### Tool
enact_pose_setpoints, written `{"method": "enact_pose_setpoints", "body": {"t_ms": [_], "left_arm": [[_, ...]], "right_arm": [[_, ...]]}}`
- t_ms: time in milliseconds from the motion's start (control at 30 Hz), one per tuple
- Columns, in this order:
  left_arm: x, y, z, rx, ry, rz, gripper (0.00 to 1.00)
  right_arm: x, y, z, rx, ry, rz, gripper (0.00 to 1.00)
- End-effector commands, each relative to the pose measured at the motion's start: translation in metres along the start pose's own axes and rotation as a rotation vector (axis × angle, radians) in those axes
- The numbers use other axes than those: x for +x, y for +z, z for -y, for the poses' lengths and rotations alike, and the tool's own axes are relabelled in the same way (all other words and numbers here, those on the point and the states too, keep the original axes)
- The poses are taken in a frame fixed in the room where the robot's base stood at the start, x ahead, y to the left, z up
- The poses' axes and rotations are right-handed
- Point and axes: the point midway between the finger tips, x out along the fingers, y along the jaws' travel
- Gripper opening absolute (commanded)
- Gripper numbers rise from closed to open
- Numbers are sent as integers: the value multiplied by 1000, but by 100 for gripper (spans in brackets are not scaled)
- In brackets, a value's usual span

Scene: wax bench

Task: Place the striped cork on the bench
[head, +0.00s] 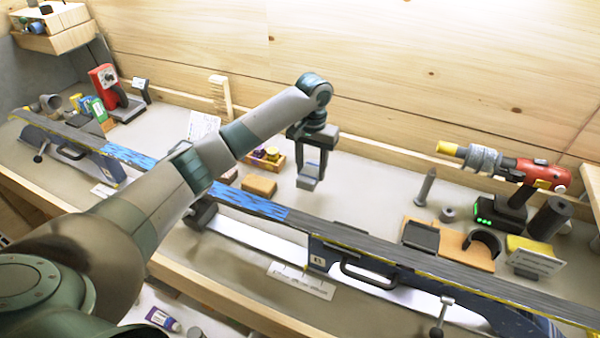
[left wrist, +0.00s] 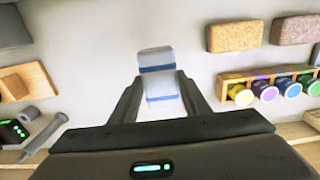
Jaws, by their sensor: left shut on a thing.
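The striped cork (left wrist: 158,58) is a pale grey-white block with blue bands. My left gripper (head: 312,178) points down above the grey bench top behind the ski, its fingers shut on the cork. The cork (head: 307,184) shows at the fingertips in the head view; in the left wrist view it sticks out past the fingers of the left gripper (left wrist: 160,90). Whether its lower end touches the bench (head: 370,200) I cannot tell. My right gripper is in neither view.
A long ski (head: 370,247) lies across vises along the front. Left of the cork are a tan block (head: 259,187) and a wooden rack of coloured jars (head: 266,157). To the right stand a bolt-like tool (head: 426,187) and a red power tool (head: 540,174). Bare bench surrounds the gripper.

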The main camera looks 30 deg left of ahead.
Motion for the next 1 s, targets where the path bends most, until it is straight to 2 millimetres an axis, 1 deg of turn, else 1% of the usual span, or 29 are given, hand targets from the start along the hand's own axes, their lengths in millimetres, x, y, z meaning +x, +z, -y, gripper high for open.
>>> {"method": "enact_pose_setpoints", "body": {"t_ms": [33, 133, 333, 433, 767, 867, 1000], "left_arm": [[2, -4, 10, -5, -2, 3, 20], [14, -13, 25, -4, -2, 3, 20], [28, -24, 42, -1, -1, 0, 20], [30, -25, 45, 1, -1, 0, 20], [32, -25, 45, 1, -1, 0, 20], [38, -24, 45, 0, -1, 1, 20], [53, -24, 45, -1, -2, 1, 20]], "right_arm": [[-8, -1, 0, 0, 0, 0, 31], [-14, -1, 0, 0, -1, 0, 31], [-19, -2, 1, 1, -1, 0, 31], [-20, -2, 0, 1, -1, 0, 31], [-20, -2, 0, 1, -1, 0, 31], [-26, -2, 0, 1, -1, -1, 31], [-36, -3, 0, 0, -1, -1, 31]]}}
